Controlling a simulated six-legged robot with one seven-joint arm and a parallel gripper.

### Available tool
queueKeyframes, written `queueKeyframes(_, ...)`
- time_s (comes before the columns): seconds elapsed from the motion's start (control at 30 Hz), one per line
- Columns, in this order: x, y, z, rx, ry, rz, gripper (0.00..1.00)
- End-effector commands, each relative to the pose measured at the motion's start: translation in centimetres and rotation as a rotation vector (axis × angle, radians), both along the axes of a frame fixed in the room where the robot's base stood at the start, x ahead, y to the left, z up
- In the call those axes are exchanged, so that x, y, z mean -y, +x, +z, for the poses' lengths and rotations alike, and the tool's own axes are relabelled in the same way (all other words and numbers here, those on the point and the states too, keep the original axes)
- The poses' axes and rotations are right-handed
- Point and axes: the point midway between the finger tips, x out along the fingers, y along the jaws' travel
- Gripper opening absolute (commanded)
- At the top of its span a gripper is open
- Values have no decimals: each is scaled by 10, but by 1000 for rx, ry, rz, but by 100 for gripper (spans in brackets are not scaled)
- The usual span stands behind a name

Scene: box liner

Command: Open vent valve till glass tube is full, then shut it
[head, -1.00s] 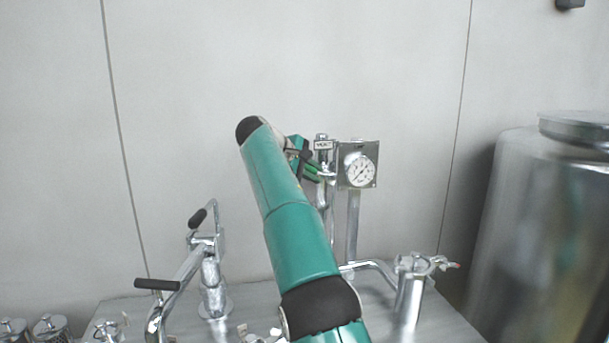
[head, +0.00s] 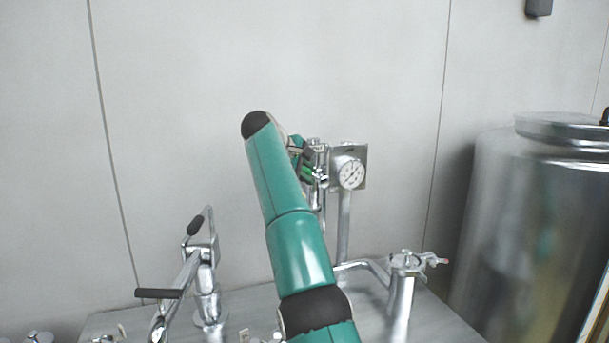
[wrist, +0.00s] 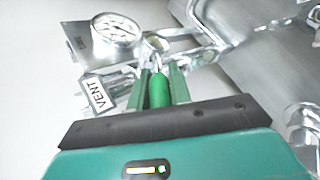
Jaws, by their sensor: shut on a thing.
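In the wrist view, my gripper (wrist: 162,90) is shut on the green handle of the vent valve (wrist: 158,90), with one finger on each side of it. A white tag reading VENT (wrist: 98,95) sits just left of the handle. In the head view, my gripper (head: 308,165) is at the valve on top of the upright pipe, left of the gauge, and my arm covers part of it. I cannot make out a glass tube or any level in it in either view.
A round gauge (head: 351,174) on a square metal plate stands right beside the valve; it also shows in the wrist view (wrist: 118,30). A black-handled lever pump (head: 207,270) is at left. A clamp fitting (head: 405,265) is at right, near a large steel tank (head: 515,220).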

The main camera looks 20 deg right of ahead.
Motion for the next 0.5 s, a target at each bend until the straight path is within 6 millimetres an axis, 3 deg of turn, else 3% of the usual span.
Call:
queueKeyframes(0.27,-2,1,0,1,3,5,0)
queueKeyframes(0.3,-2,1,0,1,3,5,24)
queueKeyframes(0.4,-2,1,0,0,2,4,41)
queueKeyframes(0.5,-3,0,0,0,2,3,41)
